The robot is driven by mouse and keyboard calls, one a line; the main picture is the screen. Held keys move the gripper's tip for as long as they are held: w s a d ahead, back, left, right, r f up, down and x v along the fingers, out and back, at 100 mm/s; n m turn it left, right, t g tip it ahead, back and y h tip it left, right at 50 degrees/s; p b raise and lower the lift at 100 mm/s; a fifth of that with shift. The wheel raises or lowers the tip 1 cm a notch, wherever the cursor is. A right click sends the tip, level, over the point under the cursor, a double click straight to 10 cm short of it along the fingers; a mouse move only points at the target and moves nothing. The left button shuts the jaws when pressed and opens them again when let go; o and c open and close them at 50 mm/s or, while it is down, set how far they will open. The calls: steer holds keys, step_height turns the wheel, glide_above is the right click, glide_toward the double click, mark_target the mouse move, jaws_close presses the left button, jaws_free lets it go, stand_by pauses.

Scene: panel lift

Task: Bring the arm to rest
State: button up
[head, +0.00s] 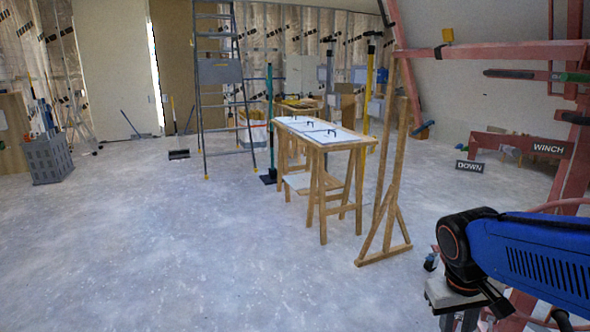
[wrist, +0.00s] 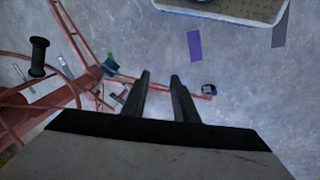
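My arm (head: 540,250), blue with a black and orange joint, reaches in from the right edge of the head view. My gripper (wrist: 160,78) shows in the wrist view as two dark fingers with a clear gap between them, over the floor.
A red frame with a WINCH label (head: 547,148) and a DOWN label (head: 469,166) stands at the right, close to my arm. A wooden trestle table (head: 340,143) holds white panels. A stepladder (head: 220,72) stands behind. The floor (head: 150,250) at left is clear.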

steer(key=s+a+r+t+y, duration=0.2)
steer(key=s+a+r+t, duration=0.1)
steer(key=s+a+t, duration=0.1)
steer(key=shift+s+a+r, duration=0.25)
steer(key=shift+s+r, duration=0.15)
steer(key=shift+s, duration=0.2)
